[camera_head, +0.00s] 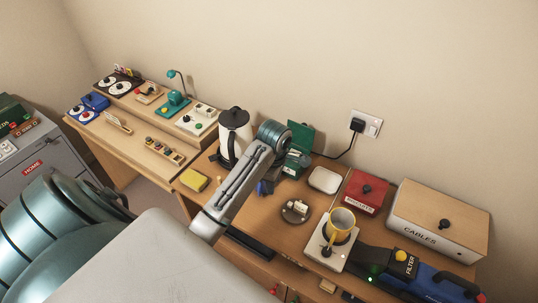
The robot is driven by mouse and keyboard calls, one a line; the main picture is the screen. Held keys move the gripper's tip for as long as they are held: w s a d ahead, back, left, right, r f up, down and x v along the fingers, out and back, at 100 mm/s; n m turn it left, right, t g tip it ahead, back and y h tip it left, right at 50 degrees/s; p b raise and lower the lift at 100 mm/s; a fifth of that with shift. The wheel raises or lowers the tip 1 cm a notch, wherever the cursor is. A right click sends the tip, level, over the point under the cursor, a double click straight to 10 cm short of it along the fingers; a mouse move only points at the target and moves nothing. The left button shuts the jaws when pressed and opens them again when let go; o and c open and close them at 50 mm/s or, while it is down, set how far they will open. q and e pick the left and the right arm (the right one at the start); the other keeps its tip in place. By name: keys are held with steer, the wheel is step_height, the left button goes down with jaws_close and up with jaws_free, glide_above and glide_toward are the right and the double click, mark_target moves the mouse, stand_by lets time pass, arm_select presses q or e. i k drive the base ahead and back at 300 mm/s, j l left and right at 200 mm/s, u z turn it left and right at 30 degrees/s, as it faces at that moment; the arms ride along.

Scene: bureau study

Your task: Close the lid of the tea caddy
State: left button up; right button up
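The tea caddy seems to be the small green box (293,168) on the desk against the wall, beside the white kettle. Its green lid (301,137) stands raised at the back, so it is open. A pale label shows on its front. My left arm reaches in from the left, and its wrist is in front of the caddy's left side. My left gripper (267,184) shows only as a small dark and blue part below the wrist, close to the caddy's left front. Its fingers are too small and covered to judge. My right gripper is not in view.
A black-and-white kettle (233,135) stands left of the caddy. A cord hangs from the wall plug (357,125) behind the caddy.

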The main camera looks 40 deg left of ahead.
mark_target(303, 136)
steer(key=u, duration=0.9)
